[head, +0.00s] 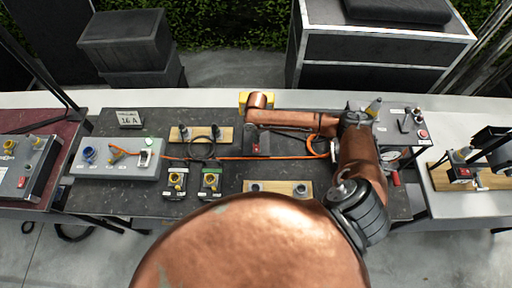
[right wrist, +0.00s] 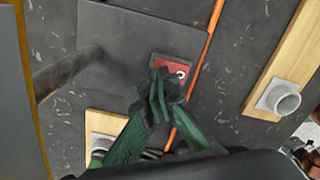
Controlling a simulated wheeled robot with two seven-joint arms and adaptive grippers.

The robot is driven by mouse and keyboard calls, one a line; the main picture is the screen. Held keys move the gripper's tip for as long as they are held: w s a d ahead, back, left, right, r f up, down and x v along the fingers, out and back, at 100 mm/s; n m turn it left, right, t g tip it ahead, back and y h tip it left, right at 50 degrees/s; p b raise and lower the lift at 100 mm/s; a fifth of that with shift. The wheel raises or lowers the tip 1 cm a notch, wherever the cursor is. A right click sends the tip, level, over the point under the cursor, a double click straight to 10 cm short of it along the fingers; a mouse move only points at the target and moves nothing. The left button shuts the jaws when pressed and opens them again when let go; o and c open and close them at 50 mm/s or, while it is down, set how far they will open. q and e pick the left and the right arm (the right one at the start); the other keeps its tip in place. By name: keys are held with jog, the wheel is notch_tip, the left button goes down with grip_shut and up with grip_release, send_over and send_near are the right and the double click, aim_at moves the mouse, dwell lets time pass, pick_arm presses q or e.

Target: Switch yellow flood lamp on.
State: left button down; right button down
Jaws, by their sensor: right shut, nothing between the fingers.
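The yellow flood lamp (head: 243,98) is mostly hidden behind my right arm in the head view; only a yellow edge shows. In the right wrist view a yellow edge (right wrist: 22,70) runs down the left side, beside a dark grey plate (right wrist: 115,45). A red rocker switch (right wrist: 172,71) with a white mark sits at the plate's lower right. My right gripper (right wrist: 160,92) is shut and empty, its green fingertips overlapping the switch's lower left edge. I cannot tell whether they touch it. The switch also shows as a small red patch (head: 256,150) in the head view. My left gripper is out of view.
An orange cable (head: 230,158) crosses the dark table. Wooden boards with sockets (head: 278,188) lie near the front. A grey socket box (head: 115,160) stands left, a black box with levers (head: 405,130) right. A black lamp (head: 490,140) stands far right.

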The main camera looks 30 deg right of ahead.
jog(key=shift+f+b, duration=0.4)
jog(key=shift+f, duration=0.65)
dwell(0.4)
notch_tip(320, 180, up, 7)
jog(key=p, duration=0.8)
jog(key=shift+r, duration=0.1)
dwell(0.6)
